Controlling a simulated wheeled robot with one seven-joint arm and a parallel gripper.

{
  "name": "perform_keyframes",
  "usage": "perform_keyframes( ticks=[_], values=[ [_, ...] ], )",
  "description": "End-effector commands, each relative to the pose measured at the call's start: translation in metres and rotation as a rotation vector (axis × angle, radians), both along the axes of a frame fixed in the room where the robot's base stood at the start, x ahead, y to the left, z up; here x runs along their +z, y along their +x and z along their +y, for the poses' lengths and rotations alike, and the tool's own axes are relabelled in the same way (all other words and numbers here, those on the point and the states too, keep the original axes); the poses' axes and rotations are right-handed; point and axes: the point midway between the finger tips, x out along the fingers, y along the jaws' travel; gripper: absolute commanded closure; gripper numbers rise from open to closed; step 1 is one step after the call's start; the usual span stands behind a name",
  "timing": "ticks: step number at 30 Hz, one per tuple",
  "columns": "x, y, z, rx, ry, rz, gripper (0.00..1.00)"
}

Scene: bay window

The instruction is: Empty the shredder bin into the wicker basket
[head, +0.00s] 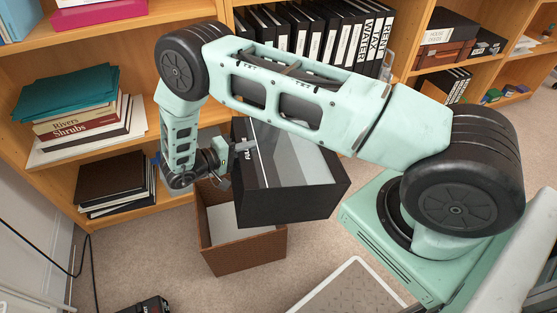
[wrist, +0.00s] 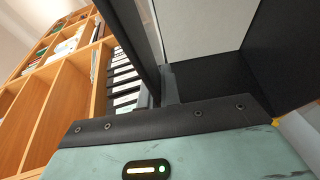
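In the wrist view the bin's dark wall (wrist: 128,35) runs up from between the fingers (wrist: 165,88). The brown wicker basket (head: 242,253) stands on the carpet below, partly hidden by the bin. A pale surface shows inside it.
A wooden bookcase (head: 190,12) with books and binders stands close behind. A light-framed tray or mat (head: 350,290) lies on the floor at front. A black device (head: 148,305) and a cable (head: 92,265) are at lower left.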

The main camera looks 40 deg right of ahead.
Motion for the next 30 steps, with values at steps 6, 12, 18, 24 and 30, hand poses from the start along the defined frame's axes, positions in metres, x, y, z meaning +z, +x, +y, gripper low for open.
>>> perform_keyframes(
  ticks=[6,12,18,24,30],
  values=[
    [0.001,0.000,0.000,0.000,-0.003,0.000,1.00],
    [-0.006,0.001,0.002,0.001,-0.015,0.005,1.00],
    [-0.018,0.004,0.009,0.001,-0.052,0.021,1.00],
    [-0.025,0.006,0.014,0.001,-0.083,0.036,1.00],
    [-0.026,0.007,0.016,0.000,-0.098,0.041,1.00]
  ],
)
